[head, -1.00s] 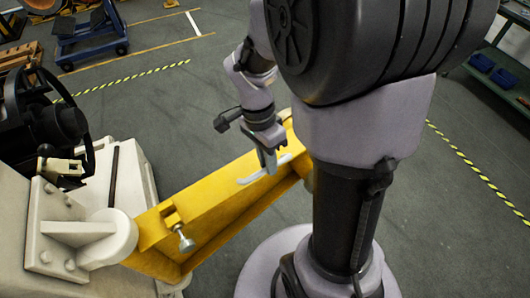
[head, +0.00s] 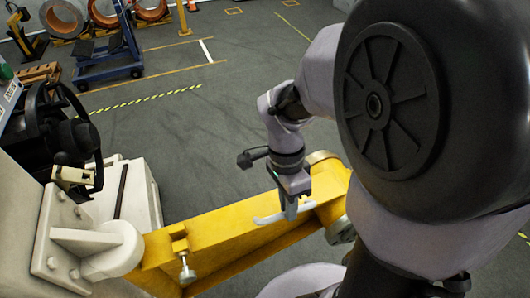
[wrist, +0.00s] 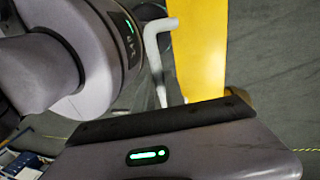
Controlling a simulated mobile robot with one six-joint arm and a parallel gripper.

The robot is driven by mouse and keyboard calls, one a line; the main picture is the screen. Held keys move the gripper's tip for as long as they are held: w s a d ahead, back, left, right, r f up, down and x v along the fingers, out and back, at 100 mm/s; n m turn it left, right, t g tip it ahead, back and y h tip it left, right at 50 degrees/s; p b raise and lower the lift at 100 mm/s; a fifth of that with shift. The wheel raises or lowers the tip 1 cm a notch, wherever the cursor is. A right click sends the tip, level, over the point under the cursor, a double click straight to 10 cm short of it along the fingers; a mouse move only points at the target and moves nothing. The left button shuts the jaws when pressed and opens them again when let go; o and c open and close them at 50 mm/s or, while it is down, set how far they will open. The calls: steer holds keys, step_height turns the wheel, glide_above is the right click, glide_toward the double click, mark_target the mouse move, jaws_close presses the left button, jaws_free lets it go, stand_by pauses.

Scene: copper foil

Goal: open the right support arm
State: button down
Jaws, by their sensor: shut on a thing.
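The right support arm (head: 215,232) is a long yellow beam. It runs from a cream hinge bracket (head: 85,240) at the left up to the right. A pale grey handle (head: 265,220) sticks out along its upper side. My gripper (head: 291,213) points down at the handle's right part and is shut on it. In the wrist view the yellow beam (wrist: 200,50) stands upright in the picture, with the bent pale handle (wrist: 152,45) beside it. The fingertips are hidden there. A silver-headed screw (head: 186,272) sits on the beam near the hinge.
A cream machine with a black handwheel (head: 65,130) stands at the left. A blue trolley (head: 105,60) and copper coils (head: 65,18) stand at the back. The grey floor (head: 205,145) behind the beam is clear, with yellow-black tape.

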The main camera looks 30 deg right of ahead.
steer(key=c, duration=1.5)
jaws_free()
steer(key=shift+w, duration=0.2)
steer(key=shift+c, duration=0.2)
steer(key=shift+o, duration=0.5)
steer(key=shift+w, duration=0.2)
steer(key=shift+s, duration=0.1)
steer(key=p+v, duration=0.6)
steer(key=v, duration=1.1)
steer(key=shift+r, duration=0.2)
